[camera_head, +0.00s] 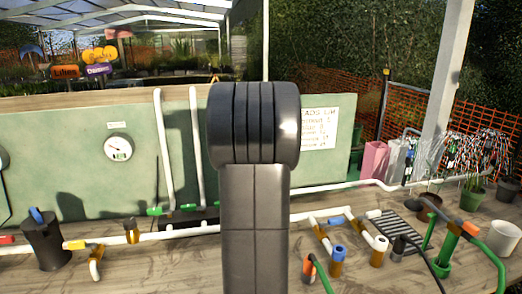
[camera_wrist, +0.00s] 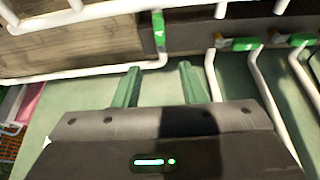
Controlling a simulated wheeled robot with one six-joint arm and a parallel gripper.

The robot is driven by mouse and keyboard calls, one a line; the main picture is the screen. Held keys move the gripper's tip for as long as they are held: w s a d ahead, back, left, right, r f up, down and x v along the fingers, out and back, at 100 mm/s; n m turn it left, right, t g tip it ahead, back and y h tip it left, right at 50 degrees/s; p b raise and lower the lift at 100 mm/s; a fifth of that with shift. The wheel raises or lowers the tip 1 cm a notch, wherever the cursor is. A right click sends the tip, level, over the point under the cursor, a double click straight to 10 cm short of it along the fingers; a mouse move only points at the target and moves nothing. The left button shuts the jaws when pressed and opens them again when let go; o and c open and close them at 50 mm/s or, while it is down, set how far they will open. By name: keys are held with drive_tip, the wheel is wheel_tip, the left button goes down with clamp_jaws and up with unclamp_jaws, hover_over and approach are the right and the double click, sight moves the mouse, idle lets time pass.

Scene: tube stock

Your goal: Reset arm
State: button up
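My arm rises as a dark grey column in the middle of the head view and covers part of the bench and panel behind it. My gripper is hidden there. In the wrist view my gripper (camera_wrist: 160,85) shows two greenish fingers standing apart, with nothing seen between them. The pale green panel (camera_wrist: 160,115) lies behind the fingers. A white pipe with a green fitting (camera_wrist: 158,30) shows beyond the fingertips; I cannot tell how far it is from them.
The wooden bench (camera_head: 150,270) carries white pipes (camera_head: 175,234), a dark pot (camera_head: 45,243), colored fittings, a dark drain grate (camera_head: 395,228) and a white pot (camera_head: 503,240). The green panel (camera_head: 75,160) with a round gauge (camera_head: 119,147) stands behind. Potted plants are at right.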

drive_tip(key=x, duration=1.1)
drive_tip(key=shift+w+f+p, duration=0.1)
drive_tip(key=shift+f+p, duration=0.2)
drive_tip(key=shift+f, duration=0.1)
drive_tip(key=shift+r, duration=0.1)
drive_tip(key=a+v, duration=0.1)
drive_tip(key=v, duration=1.2)
drive_tip(key=x, duration=0.9)
drive_tip(key=d+x, duration=0.1)
drive_tip(key=x, duration=0.3)
drive_tip(key=shift+f, duration=0.2)
drive_tip(key=shift+a+r+m+h, duration=0.1)
drive_tip(key=shift+a+m+h, duration=0.3)
drive_tip(key=shift+m, duration=0.4)
drive_tip(key=shift+m+b, duration=0.3)
drive_tip(key=shift+b, duration=0.05)
